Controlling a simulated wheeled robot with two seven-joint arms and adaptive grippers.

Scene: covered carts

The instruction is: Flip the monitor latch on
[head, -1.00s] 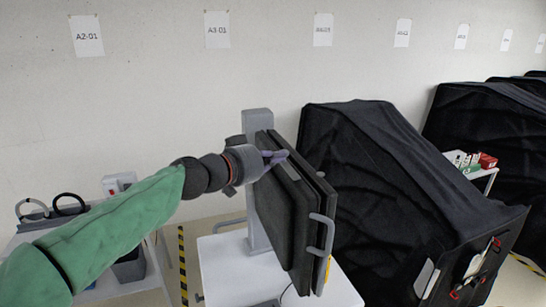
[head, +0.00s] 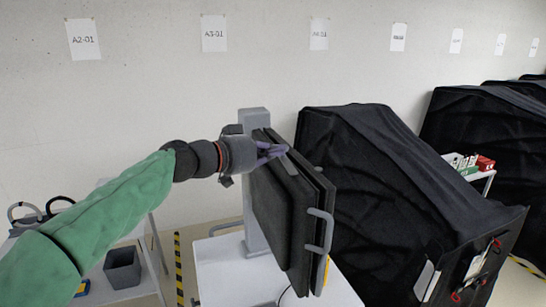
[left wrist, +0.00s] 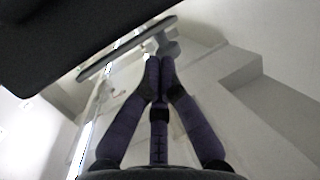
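The monitor (head: 285,215) is a thick black panel unit with grey side handles, on a grey column above a white cart. A small grey strip (head: 288,165) shows on its upper face, close below my fingers; I cannot tell whether it is the latch. My left gripper (head: 284,150) is at the monitor's top edge, its purple fingers pointing right across it. In the left wrist view the fingertips (left wrist: 160,64) come together with nothing clearly between them. A grey piece (left wrist: 168,46) shows just beyond the tips; contact cannot be told. My right gripper is out of view.
A black-covered cart (head: 385,200) stands close to the right of the monitor. The white cart top (head: 225,275) lies below it. A shelf cart with a dark bin (head: 123,267) stands at the left. The wall behind is bare except for paper signs.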

